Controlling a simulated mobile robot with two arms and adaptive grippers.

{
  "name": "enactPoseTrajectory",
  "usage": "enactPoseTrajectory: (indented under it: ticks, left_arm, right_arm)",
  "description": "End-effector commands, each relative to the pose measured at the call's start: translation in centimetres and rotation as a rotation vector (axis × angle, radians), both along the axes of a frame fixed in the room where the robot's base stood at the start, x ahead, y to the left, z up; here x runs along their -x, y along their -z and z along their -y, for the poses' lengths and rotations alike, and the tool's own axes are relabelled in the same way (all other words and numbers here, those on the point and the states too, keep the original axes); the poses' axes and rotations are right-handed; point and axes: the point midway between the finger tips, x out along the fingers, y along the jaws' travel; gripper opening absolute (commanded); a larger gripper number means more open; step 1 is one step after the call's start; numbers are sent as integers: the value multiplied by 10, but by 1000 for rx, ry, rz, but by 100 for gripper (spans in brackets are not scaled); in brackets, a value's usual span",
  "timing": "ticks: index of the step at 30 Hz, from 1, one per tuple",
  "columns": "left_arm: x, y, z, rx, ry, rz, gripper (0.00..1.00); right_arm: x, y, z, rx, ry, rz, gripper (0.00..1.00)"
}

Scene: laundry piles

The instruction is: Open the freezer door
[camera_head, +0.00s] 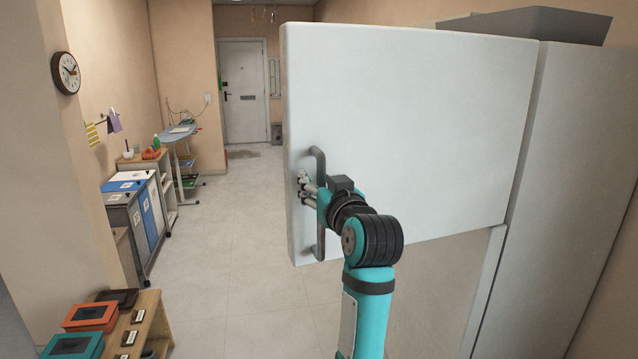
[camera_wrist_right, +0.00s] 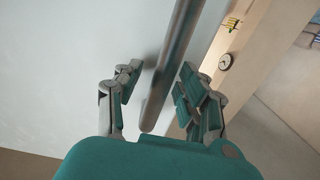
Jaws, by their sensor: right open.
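The freezer door (camera_head: 420,120) is a large white panel that fills the middle and right of the head view. It juts out to the left over the floor, apart from the lower front, so it looks swung out. Its grey vertical bar handle (camera_head: 319,240) is near the left edge. My right gripper (camera_head: 306,190) is at the handle's middle. In the wrist view, the handle (camera_wrist_right: 172,65) runs between the two open fingers of my right gripper (camera_wrist_right: 158,92), with gaps at the sides. The freezer's inside is hidden. My left gripper is not in view.
The tall grey cabinet side (camera_head: 575,180) stands at the right, with a dark tray (camera_head: 530,23) on top. Coloured bins (camera_head: 140,210) and a low wooden shelf (camera_head: 150,325) line the left wall. The tiled floor (camera_head: 240,250) between is clear.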

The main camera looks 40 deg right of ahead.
Motion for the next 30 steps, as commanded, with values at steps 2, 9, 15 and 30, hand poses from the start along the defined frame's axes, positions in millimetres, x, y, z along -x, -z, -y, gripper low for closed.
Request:
enactPoseTrajectory:
  ticks: [2,9,15,30]
  left_arm:
    - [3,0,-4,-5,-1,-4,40]
    - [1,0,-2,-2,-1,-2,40]
    - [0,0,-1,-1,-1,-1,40]
    - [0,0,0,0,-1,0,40]
  right_arm:
    - [2,0,-1,0,0,-1,40]
    - [35,0,-10,2,1,2,40]
    - [63,0,-18,0,1,1,40]
    - [71,0,-21,0,0,0,40]
